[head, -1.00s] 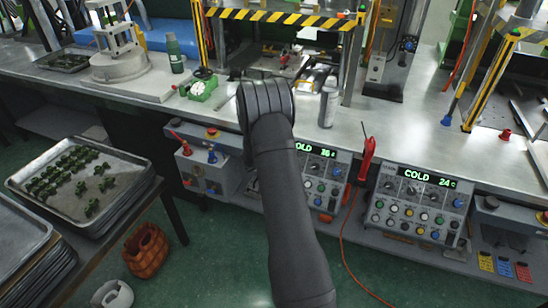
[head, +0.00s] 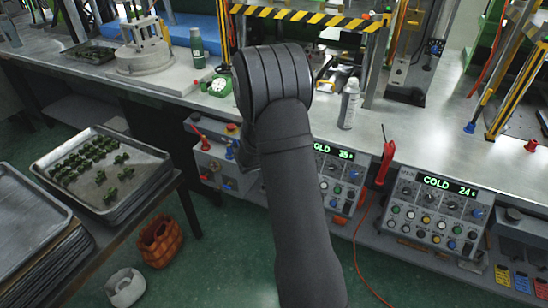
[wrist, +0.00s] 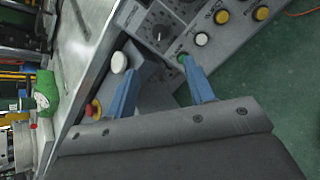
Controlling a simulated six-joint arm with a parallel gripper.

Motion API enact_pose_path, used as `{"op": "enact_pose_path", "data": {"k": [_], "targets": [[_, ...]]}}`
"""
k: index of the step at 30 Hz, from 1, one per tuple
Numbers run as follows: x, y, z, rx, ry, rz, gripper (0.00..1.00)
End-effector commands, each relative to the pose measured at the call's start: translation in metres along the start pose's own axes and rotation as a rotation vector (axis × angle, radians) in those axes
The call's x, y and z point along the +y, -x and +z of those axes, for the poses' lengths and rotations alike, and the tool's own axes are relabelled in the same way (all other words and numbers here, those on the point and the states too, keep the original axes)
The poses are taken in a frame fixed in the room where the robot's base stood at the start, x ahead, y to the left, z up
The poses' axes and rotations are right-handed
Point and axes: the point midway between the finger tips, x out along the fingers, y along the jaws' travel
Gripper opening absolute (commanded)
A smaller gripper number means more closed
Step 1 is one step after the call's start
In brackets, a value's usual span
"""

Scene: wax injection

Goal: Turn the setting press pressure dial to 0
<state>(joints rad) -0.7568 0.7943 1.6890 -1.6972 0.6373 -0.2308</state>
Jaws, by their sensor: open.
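The middle control panel (head: 338,185), with a green COLD display, is partly hidden behind my dark arm in the head view. In the wrist view this panel (wrist: 205,22) shows a black dial with a white pointer (wrist: 160,34) and several round buttons. I cannot tell whether this is the pressure dial; its markings are too small to read. My gripper (wrist: 157,56) is open and empty, its two blue fingers apart. The dial lies beyond the fingertips. The right fingertip overlaps a green button (wrist: 182,58). In the head view my arm hides the gripper.
A right panel (head: 433,212) reads COLD 24. A box with red and blue levers (head: 215,165) stands left of my arm. A red-handled tool (head: 385,163) with a hanging cord is between the panels. A spray can (head: 349,105) and green gauge (head: 217,87) stand on the bench.

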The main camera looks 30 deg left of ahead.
Motion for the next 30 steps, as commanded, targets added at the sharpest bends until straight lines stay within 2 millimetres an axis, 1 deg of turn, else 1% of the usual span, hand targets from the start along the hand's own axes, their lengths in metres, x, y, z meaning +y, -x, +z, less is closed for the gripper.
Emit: {"op": "enact_pose_path", "data": {"k": [1, 3, 9, 25, 28, 30], "targets": [[0.001, 0.009, 0.0, 0.001, 0.001, 0.002, 0.49], [0.001, 0.018, 0.0, 0.001, -0.001, 0.002, 0.49], [0.0, 0.032, 0.0, 0.001, -0.001, 0.0, 0.49], [0.0, 0.032, 0.0, 0.0, -0.001, -0.001, 0.49], [0.0, 0.028, 0.0, 0.0, -0.001, -0.001, 0.49], [0.0, 0.022, 0.0, 0.0, -0.001, -0.002, 0.49]]}}
